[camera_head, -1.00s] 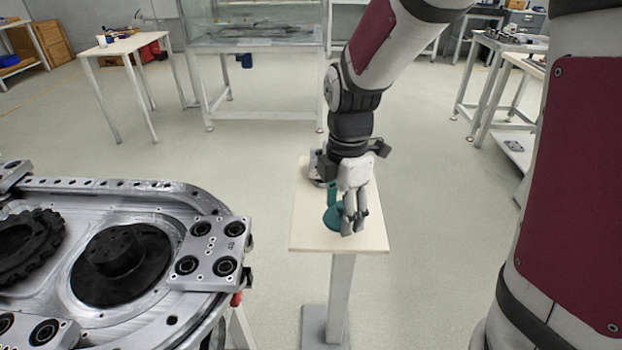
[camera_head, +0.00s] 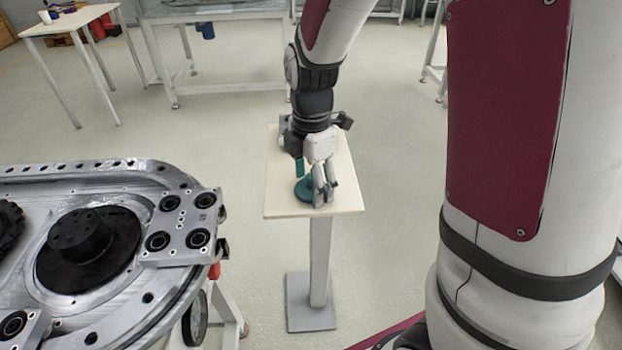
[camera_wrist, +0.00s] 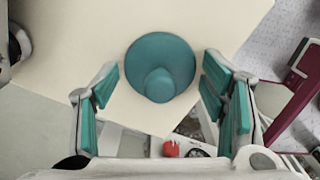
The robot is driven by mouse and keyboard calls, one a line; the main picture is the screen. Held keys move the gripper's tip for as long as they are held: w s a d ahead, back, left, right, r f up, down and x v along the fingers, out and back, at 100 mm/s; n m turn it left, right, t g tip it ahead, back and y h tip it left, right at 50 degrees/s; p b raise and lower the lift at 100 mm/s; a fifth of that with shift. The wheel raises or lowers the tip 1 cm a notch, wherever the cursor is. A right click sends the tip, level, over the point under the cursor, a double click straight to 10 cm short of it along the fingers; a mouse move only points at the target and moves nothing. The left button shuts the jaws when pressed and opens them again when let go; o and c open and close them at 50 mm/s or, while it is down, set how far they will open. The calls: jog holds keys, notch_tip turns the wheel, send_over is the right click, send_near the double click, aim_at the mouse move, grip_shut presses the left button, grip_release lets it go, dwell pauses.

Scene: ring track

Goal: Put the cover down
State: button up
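The cover (camera_head: 305,190) is a round teal disc with a knob. It rests on the pale top of a small stand (camera_head: 285,207). In the wrist view the whole cover (camera_wrist: 178,55) shows, knob toward the camera, between and slightly beyond the fingertips. My gripper (camera_head: 322,192) is over the stand, pointing down at the cover. In the wrist view my gripper (camera_wrist: 160,82) is open, with a teal-padded finger on each side and visible gaps to the cover. The head view partly hides the cover behind a finger.
A metal ring track (camera_head: 120,180) with a black hub (camera_head: 80,240) stands at the left. A grey and dark object (camera_wrist: 17,45) is at the left edge of the wrist view. A white table (camera_head: 75,22) stands at the back left.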

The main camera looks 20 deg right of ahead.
dwell(0.3)
notch_tip(320, 180, up, 12)
jog(key=p, duration=0.2)
jog(key=s+r+m+t, duration=0.1)
jog(key=s+r+m, duration=0.1)
jog(key=s+m, duration=0.8)
jog(key=s+r+m+t, duration=0.1)
jog(key=s+r+m, duration=0.1)
jog(key=s+m, duration=0.7)
jog(key=s, duration=0.5)
jog(key=shift+s+d+r+m, duration=0.15)
jog(key=shift+s+r+m, duration=0.25)
jog(key=shift+r, duration=0.1)
notch_tip(320, 180, up, 11)
jog(key=t+p, duration=0.2)
jog(key=p, duration=0.8)
jog(key=shift+d, duration=0.15)
